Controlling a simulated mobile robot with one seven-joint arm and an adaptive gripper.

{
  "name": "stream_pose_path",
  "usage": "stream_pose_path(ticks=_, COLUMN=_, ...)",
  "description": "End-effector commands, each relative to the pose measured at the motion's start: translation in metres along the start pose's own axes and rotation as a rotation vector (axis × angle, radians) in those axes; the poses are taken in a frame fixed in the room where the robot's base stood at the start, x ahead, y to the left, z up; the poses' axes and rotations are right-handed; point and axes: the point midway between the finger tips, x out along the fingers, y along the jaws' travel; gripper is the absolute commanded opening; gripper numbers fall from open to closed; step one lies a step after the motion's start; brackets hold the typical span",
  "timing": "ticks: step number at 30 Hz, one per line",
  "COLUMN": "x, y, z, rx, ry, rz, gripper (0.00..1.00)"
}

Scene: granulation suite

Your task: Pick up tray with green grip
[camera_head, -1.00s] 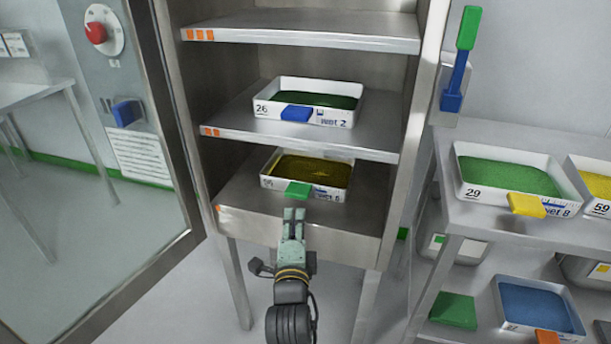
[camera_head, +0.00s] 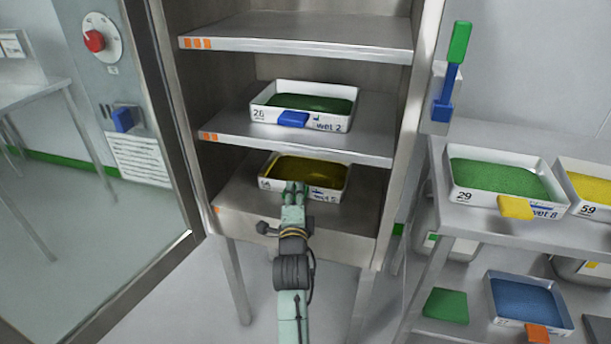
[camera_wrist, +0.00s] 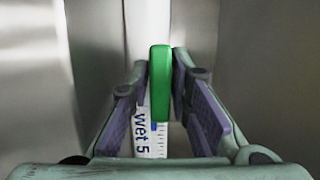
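The tray with the green grip (camera_head: 333,178) is white and holds yellow granules. It sits on the lowest shelf of the open cabinet. My gripper (camera_head: 295,188) is at the tray's front and hides most of the grip in the head view. In the wrist view the green grip (camera_wrist: 160,85) stands between the two purple-padded fingers of my gripper (camera_wrist: 168,105). The tray's front label "wet 5" (camera_wrist: 141,132) shows beside the grip.
A white tray with a blue grip (camera_head: 338,123) and green granules sits on the shelf above. An open cabinet door (camera_head: 90,230) stands at left. At right a rack holds a green-filled tray with a yellow grip (camera_head: 455,195) and other trays.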

Motion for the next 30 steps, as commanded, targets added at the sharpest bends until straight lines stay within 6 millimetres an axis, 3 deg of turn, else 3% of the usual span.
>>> stream_pose_path(ticks=3, x=-0.0003, y=0.0002, z=0.0000, rx=0.000, ry=0.000, rz=0.000, gripper=0.18)
stream_pose_path(ticks=12, x=-0.0005, y=0.0001, z=0.0001, rx=0.000, ry=0.000, rz=0.000, gripper=0.00)
stream_pose_path(ticks=30, x=-0.0005, y=-0.0021, z=0.0001, rx=0.000, ry=0.000, rz=-0.004, gripper=0.00)
